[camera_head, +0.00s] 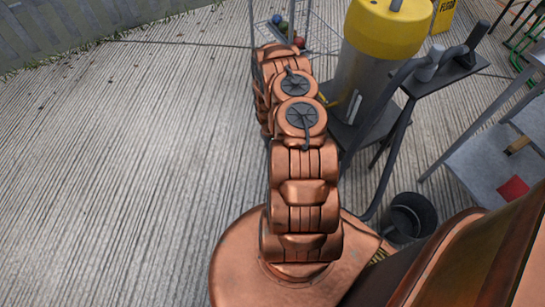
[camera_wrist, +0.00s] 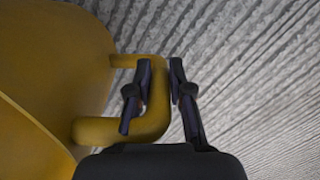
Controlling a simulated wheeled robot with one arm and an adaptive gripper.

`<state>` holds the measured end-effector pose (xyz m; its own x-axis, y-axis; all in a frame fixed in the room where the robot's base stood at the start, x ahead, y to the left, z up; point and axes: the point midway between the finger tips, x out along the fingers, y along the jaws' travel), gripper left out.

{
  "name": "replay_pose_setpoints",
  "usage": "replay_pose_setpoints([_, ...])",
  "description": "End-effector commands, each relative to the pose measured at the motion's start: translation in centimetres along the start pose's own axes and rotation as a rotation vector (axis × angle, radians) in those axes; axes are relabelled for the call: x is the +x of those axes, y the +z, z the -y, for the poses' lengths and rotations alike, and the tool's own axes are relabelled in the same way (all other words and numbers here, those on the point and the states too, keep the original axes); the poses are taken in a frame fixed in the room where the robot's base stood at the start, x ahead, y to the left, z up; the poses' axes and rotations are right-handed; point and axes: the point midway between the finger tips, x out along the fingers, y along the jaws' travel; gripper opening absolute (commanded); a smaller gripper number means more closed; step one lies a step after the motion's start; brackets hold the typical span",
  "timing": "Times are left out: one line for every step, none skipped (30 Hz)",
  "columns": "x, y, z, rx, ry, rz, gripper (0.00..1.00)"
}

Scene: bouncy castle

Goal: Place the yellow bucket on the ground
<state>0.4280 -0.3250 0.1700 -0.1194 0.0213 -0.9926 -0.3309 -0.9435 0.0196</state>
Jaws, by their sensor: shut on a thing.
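In the wrist view, the yellow bucket (camera_wrist: 50,75) fills the left side, with a large curved wall and a looped yellow handle (camera_wrist: 155,118). My gripper (camera_wrist: 160,70) has its two dark fingers on either side of the handle's outer bar and is shut on it. The ridged ground shows beyond the fingers; I cannot tell how far below the bucket it is. In the head view my copper arm hides the gripper, and I cannot make out the bucket there.
In the head view, a grey cylinder with a yellow top (camera_head: 385,28) stands right of my arm. A wire rack with coloured balls (camera_head: 299,41) is behind it. A dark bucket (camera_head: 409,216) and a grey table (camera_head: 490,160) are at right. The ground (camera_head: 120,150) at left is clear.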

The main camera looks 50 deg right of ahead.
Motion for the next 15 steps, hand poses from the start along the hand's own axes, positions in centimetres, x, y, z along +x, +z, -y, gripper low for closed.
replay_pose_setpoints([1.0, -0.1, 0.2, -0.003, -0.001, 0.001, 0.00])
replay_pose_setpoints([1.3, -0.2, 0.2, -0.003, -0.001, 0.000, 0.00])
replay_pose_setpoints([1.6, -0.2, 0.2, -0.002, -0.001, -0.001, 0.00])
replay_pose_setpoints([1.7, -0.3, 0.2, -0.001, 0.000, -0.001, 0.00])
replay_pose_setpoints([1.9, -0.3, 0.2, -0.001, -0.001, 0.000, 0.00])
replay_pose_setpoints([2.0, -0.3, 0.2, -0.001, -0.001, 0.000, 0.00])
replay_pose_setpoints([2.1, -0.3, 0.2, -0.001, -0.001, 0.000, 0.00])
replay_pose_setpoints([2.2, -0.3, 0.2, -0.001, -0.001, 0.000, 0.00])
replay_pose_setpoints([2.4, -0.3, 0.2, -0.001, -0.001, 0.001, 0.00])
replay_pose_setpoints([2.6, -0.3, 0.2, -0.002, -0.001, 0.001, 0.00])
replay_pose_setpoints([2.8, -0.3, 0.3, -0.002, -0.001, 0.002, 0.00])
replay_pose_setpoints([3.2, -0.3, 0.3, -0.002, -0.002, 0.002, 0.00])
replay_pose_setpoints([3.6, -0.3, 0.3, -0.001, -0.002, 0.003, 0.00])
replay_pose_setpoints([4.0, -0.3, 0.4, -0.001, -0.002, 0.004, 0.00])
replay_pose_setpoints([4.5, -0.4, 0.4, -0.001, -0.002, 0.003, 0.00])
